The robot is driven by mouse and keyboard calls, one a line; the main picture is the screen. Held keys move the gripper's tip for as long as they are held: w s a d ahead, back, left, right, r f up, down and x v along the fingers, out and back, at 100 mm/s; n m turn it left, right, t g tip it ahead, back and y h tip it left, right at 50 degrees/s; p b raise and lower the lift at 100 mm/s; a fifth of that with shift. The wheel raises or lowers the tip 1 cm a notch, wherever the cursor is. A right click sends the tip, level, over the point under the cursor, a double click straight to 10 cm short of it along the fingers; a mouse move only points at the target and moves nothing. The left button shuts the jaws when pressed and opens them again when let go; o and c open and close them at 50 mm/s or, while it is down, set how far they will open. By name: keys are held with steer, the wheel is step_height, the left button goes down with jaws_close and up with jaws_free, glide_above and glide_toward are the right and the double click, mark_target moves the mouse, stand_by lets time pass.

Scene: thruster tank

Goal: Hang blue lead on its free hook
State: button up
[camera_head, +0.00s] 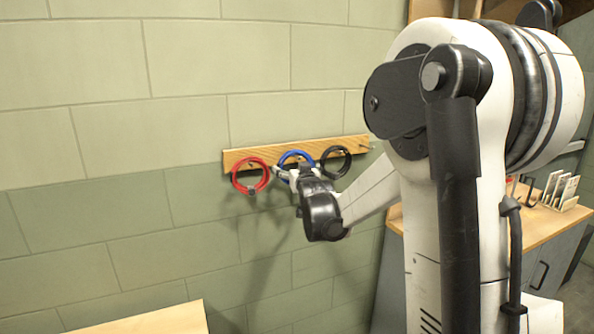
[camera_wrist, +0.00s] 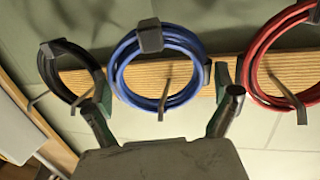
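The blue lead (camera_head: 296,155) is a coil at the wooden hook rail, between the red lead (camera_head: 262,175) and the black lead (camera_head: 346,163). In the wrist view the picture is turned over, and the blue coil (camera_wrist: 120,75) has a dark strap at the top and a hook (camera_wrist: 166,88) crossing its lower part. It looks hung on that hook. My gripper (camera_head: 288,174) is in front of the blue coil in the body camera view. In the wrist view my gripper (camera_wrist: 164,111) is open, its fingers wide apart near the coil's two sides. Nothing is seen clamped between them.
The wooden rail (camera_head: 240,158) is fixed to a green block wall. Another hook (camera_wrist: 40,100) shows near the black lead at the rail's end. A wooden-topped bench (camera_head: 545,228) with a card holder stands at right. A wooden surface (camera_head: 150,322) is at lower left.

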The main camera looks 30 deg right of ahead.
steer(key=shift+s, duration=0.1)
steer(key=s+a+f+n+g+y, duration=0.1)
steer(key=s+a+f+g, duration=0.2)
steer(key=s+a, duration=0.4)
steer(key=s+a+f+n+g+y, duration=0.1)
steer(key=s+a, duration=0.7)
steer(key=s, duration=1.4)
steer(key=s+a+f+n+g+y, duration=0.1)
steer(key=s+a+f+g, duration=0.4)
steer(key=s, duration=0.9)
steer(key=shift+s+a+f+y, duration=0.1)
steer(key=shift+a+y, duration=0.3)
steer(key=shift+a, duration=0.2)
steer(key=shift+s+a+f+y, duration=0.1)
steer(key=shift+a+y, duration=0.3)
steer(key=shift+a, duration=0.2)
